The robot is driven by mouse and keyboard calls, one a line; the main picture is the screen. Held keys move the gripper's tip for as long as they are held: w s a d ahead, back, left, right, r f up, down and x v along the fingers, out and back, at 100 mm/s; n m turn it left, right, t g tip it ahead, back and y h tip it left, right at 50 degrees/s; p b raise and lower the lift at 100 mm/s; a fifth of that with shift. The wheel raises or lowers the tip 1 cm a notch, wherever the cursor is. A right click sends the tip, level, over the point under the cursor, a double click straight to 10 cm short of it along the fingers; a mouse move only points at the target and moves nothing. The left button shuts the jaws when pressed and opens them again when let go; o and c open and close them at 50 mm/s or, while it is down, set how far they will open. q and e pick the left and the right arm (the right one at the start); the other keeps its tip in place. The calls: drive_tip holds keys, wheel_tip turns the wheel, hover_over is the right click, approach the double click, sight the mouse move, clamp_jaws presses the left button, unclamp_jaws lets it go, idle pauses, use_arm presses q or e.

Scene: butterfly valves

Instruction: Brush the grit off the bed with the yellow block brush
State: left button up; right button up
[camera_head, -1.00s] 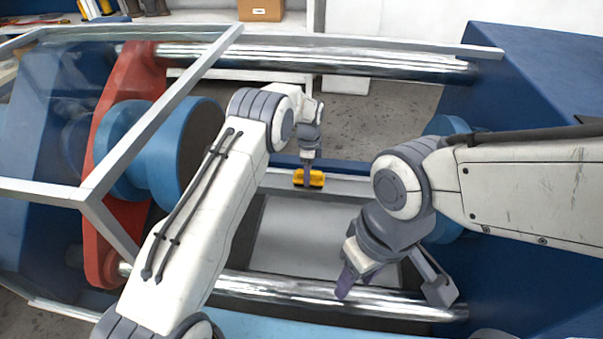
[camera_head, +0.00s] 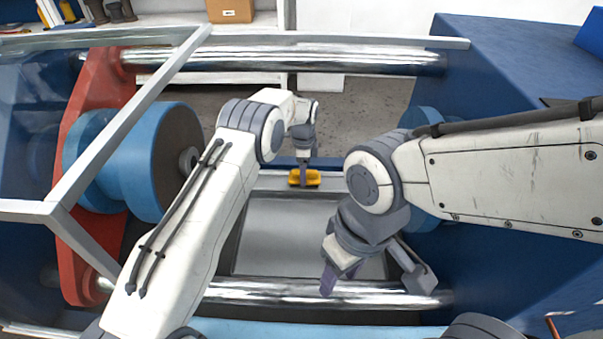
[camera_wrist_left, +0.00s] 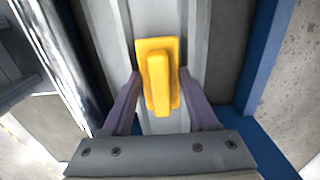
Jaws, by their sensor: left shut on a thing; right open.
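The yellow block brush (camera_head: 311,178) is over the far grey ledge of the bed (camera_head: 300,238). I cannot tell whether it touches the surface. My left gripper (camera_head: 304,176) is shut on it from above. In the left wrist view the brush (camera_wrist_left: 157,75) sits between the two purple fingers of my left gripper (camera_wrist_left: 158,88), its raised handle along its middle. My right gripper (camera_head: 370,280) is open and empty above the near right part of the bed. I cannot make out any grit on the bed.
Polished bars run along the far side (camera_head: 290,60) and near side (camera_head: 260,293). A blue cylinder on a red plate (camera_head: 85,230) stands left, behind a grey guard frame (camera_head: 130,125). A blue block (camera_head: 510,100) bounds the right. A cardboard box (camera_head: 230,10) sits behind.

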use_arm(q)
drive_tip(key=shift+a+p, duration=0.7)
drive_tip(key=shift+a, duration=6.85)
drive_tip(key=shift+d, duration=3.75)
drive_tip(key=shift+d+b, duration=0.55)
drive_tip(key=shift+d, duration=3.25)
drive_tip(key=shift+a+p, duration=0.6)
drive_tip(key=shift+a, duration=2)
drive_tip(key=shift+a+p, duration=0.4)
drive_tip(key=shift+a, duration=4.55)
